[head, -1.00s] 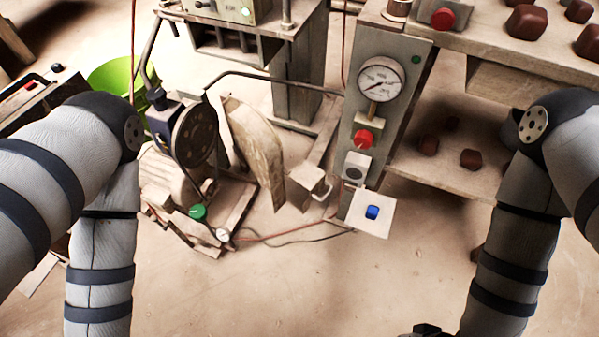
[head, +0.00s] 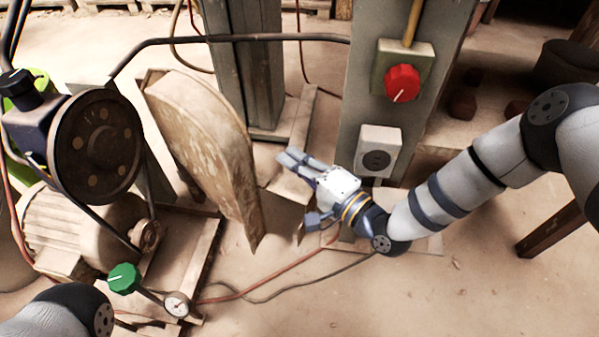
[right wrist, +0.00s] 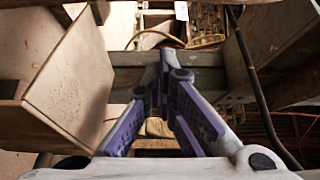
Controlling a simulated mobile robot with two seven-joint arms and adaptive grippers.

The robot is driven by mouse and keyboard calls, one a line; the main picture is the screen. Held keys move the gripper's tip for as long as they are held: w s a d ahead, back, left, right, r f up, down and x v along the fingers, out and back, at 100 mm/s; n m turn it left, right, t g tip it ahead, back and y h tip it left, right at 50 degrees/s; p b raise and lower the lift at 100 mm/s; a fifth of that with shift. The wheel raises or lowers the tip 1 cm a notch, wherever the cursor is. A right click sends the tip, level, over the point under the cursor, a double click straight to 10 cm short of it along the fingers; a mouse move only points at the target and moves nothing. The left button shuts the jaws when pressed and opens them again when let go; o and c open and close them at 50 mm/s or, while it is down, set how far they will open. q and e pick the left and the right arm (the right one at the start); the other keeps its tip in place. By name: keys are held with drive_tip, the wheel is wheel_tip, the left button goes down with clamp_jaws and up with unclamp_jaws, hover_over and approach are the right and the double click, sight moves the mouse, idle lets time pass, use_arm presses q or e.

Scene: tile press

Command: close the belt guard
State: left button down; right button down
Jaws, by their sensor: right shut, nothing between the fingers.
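The belt guard (head: 208,150) is a worn tan curved cover in the middle left of the head view. It stands swung out, apart from the dark pulley (head: 97,147) and belt, which are exposed to its left. My right gripper (head: 287,160) is just right of the guard, fingers pointing left and away, shut and empty. I cannot tell whether it touches the guard. In the right wrist view its fingers (right wrist: 164,58) come together, with a tan panel (right wrist: 72,80) on the left, probably the guard. My left gripper is out of view.
A bent dark rail (head: 240,38) runs behind the guard. A grey column with a red knob (head: 401,83) and a socket box (head: 378,151) stands close behind my right wrist. A green knob (head: 124,278) and small gauge (head: 177,304) sit low left. Floor at bottom right is clear.

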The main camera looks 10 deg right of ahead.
sight(269, 181)
drive_tip(key=x, duration=0.1)
drive_tip(key=b+x, duration=0.1)
drive_tip(key=x, duration=0.2)
drive_tip(key=shift+f, duration=0.25)
drive_tip(key=shift+s+a+r, duration=0.2)
drive_tip(key=shift+s+a, duration=0.85)
drive_tip(key=shift+a, duration=0.05)
drive_tip(key=shift+s+a, duration=0.2)
drive_tip(key=shift+s, duration=0.2)
